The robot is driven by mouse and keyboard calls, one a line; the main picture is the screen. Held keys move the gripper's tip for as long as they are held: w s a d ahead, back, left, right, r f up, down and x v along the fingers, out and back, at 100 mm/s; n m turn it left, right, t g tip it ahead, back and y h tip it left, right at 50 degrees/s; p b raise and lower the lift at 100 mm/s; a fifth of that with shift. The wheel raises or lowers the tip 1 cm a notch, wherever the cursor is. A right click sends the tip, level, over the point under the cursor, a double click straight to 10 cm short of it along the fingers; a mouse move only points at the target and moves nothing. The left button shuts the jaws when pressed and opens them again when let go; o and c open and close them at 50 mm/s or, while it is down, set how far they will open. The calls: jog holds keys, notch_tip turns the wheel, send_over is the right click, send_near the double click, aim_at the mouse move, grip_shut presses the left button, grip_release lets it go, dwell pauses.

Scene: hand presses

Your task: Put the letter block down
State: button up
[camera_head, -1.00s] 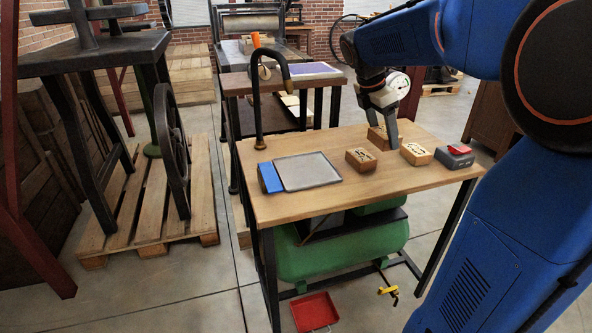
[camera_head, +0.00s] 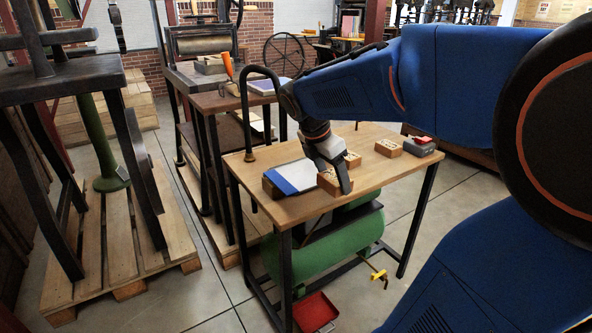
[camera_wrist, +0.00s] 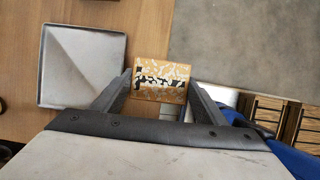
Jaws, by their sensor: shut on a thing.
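My gripper (camera_head: 335,179) is shut on a wooden letter block (camera_head: 327,182). The block is low over the tabletop or touching it; I cannot tell which. The metal tray (camera_wrist: 82,66) lies to the left there, apart from the block. The wooden tabletop (camera_head: 386,171) is partly hidden by my gripper.
Two other letter blocks, one behind my gripper (camera_head: 352,159) and one farther right (camera_head: 388,148), stand on the table. A dark box with a red top (camera_head: 420,146) is at the right end. A curved black post (camera_head: 249,110) rises at the left corner.

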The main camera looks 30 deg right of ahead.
jog(key=w, duration=1.6)
jog(key=shift+a, duration=0.25)
jog(key=shift+s+f, duration=0.1)
jog(key=shift+f, duration=1.65)
jog(key=o, duration=1.1)
jog(key=shift+f, duration=0.15)
jog(key=shift+o, duration=0.2)
jog(key=v, duration=1.2)
jog(key=s+a+f+m+t+y, duration=0.1)
jog(key=s+a+f+m, duration=0.2)
jog(key=s+m, duration=0.3)
jog(key=s+a+f+m+t+y, duration=0.2)
jog(key=s+a+f+m, duration=0.2)
jog(key=s, duration=1)
jog(key=s+a+f+m+t+y, duration=0.1)
jog(key=s+a+f+m, duration=0.2)
jog(key=s+f+m, duration=0.3)
jog(key=s+m, duration=0.2)
jog(key=s, duration=0.2)
jog(key=shift+a+t+y, duration=0.15)
jog(key=shift+t+y, duration=0.15)
